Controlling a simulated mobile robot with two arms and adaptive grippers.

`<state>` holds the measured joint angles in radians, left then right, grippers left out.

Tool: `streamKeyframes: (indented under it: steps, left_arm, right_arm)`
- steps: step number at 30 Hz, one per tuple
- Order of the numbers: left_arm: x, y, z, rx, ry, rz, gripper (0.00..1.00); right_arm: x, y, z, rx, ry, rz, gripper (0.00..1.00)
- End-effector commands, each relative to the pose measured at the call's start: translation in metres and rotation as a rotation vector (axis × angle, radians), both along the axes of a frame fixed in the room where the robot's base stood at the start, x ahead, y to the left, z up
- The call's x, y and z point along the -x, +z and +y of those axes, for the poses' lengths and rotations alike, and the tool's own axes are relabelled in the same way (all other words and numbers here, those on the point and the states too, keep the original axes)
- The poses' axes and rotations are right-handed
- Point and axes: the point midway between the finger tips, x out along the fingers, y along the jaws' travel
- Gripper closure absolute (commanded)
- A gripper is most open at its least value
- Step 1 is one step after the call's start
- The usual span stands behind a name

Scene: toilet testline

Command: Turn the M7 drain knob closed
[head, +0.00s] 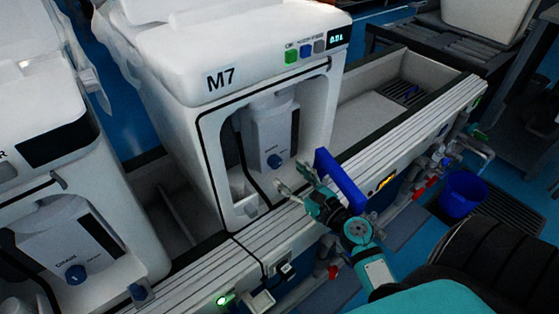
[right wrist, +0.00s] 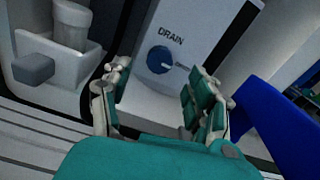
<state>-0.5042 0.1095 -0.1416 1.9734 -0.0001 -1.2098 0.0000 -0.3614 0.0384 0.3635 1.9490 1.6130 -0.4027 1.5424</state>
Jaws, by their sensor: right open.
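The M7 machine (head: 222,80) is a white cabinet with an open front bay. Inside the bay a white drain unit (head: 272,127) carries a round blue drain knob (head: 274,161). In the right wrist view the knob (right wrist: 160,59) sits below the word DRAIN, with a light pointer mark toward its right side. My right gripper (head: 292,178) is in front of the bay, below and short of the knob. In the right wrist view the gripper (right wrist: 155,90) has its fingers spread, with the knob beyond the gap between them, apart from it. My left gripper is not in view.
A small cup in a holder (right wrist: 72,25) with a grey knob is left in the bay. Another machine with its own drain knob (head: 75,274) stands at left. The ribbed ledge (head: 390,140) runs along the front.

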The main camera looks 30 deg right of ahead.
Motion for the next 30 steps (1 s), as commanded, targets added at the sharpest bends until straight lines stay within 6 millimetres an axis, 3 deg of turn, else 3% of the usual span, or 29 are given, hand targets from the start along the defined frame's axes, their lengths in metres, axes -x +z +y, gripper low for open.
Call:
streamKeyframes:
  steps: [3, 9, 20, 30]
  left_arm:
    - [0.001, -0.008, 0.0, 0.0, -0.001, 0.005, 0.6]
    - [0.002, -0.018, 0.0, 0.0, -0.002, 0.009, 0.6]
    - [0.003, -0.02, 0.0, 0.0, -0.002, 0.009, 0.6]
    - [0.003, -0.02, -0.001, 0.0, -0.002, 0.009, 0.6]
  right_arm:
    - [-0.021, 0.003, 0.002, 0.001, 0.0, -0.003, 0.41]
    - [-0.045, 0.001, 0.004, 0.001, 0.001, -0.001, 0.41]
    - [-0.052, 0.0, 0.004, 0.001, 0.0, 0.0, 0.41]
    - [-0.052, 0.0, 0.004, 0.0, 0.0, 0.0, 0.83]
